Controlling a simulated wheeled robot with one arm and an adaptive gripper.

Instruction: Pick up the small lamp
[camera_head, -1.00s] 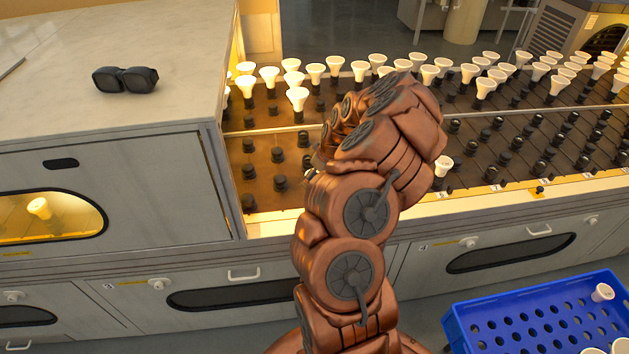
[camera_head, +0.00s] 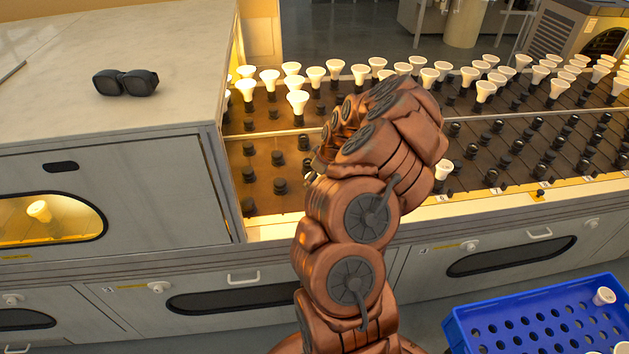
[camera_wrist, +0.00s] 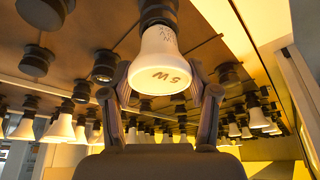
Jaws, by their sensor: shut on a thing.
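A small white lamp (camera_wrist: 161,62) marked "5W" is in the middle of the wrist view, its neck at a dark socket (camera_wrist: 158,12). My gripper (camera_wrist: 160,84) has one finger on each side of the lamp and is shut on it. The wrist view looks upside down, with the lamps seeming to hang. In the head view my arm hides the gripper and the held lamp. Whether the lamp is still seated in its socket is not clear.
The burn-in rack (camera_head: 480,205) holds rows of dark sockets and several white lamps (camera_head: 297,101), some lit. One lamp (camera_head: 443,169) stands just right of my arm. A grey cabinet (camera_head: 110,190) bears dark goggles (camera_head: 125,82). A blue crate (camera_head: 470,300) with lamps is at lower right.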

